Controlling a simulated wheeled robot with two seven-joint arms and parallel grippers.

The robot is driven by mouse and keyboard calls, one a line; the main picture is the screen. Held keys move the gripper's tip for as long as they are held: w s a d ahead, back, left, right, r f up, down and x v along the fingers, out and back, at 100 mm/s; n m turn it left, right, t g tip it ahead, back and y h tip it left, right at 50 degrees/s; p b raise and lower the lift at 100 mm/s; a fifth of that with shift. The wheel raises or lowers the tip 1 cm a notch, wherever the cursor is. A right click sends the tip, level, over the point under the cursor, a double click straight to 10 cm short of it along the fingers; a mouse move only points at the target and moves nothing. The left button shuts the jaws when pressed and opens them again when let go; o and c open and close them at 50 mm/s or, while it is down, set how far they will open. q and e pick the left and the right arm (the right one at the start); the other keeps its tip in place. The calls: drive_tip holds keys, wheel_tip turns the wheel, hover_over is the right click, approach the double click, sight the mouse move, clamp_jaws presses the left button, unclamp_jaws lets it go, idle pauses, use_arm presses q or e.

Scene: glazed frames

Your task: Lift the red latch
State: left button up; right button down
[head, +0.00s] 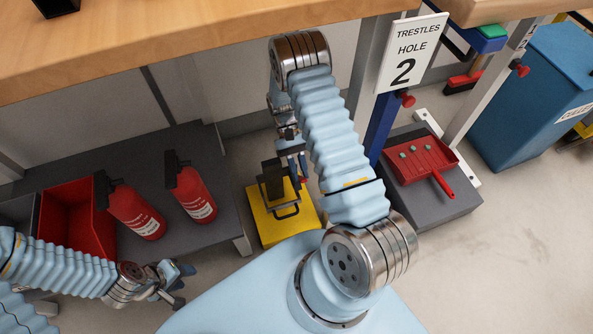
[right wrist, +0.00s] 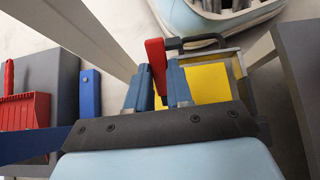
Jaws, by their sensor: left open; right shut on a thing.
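The red latch (right wrist: 155,55) is a narrow upright red piece in the right wrist view. It stands between the two blue fingers of my right gripper (right wrist: 158,88), which is shut on it. In the head view my right gripper (head: 300,165) is low under the bench, beside the black handle of a yellow-topped block (head: 270,226). My own arm hides part of that spot, and only a small bit of red shows there. The yellow top also shows in the right wrist view (right wrist: 205,83). My left gripper (head: 178,286) is open and empty at the lower left.
Two fire extinguishers (head: 135,210) and a red bin (head: 72,225) stand on a grey shelf at left. A wooden bench top (head: 180,40) overhangs. A "TRESTLES HOLE 2" sign (head: 411,52) and a red dustpan (head: 420,160) are at right. A blue bin (head: 530,100) stands further right.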

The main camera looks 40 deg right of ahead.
drive_tip(key=c, duration=1)
unclamp_jaws()
drive_tip(key=v, duration=1.3)
drive_tip(key=shift+w+r+b, duration=0.25)
drive_tip(key=shift+w+b, duration=0.05)
drive_tip(key=shift+b, duration=0.05)
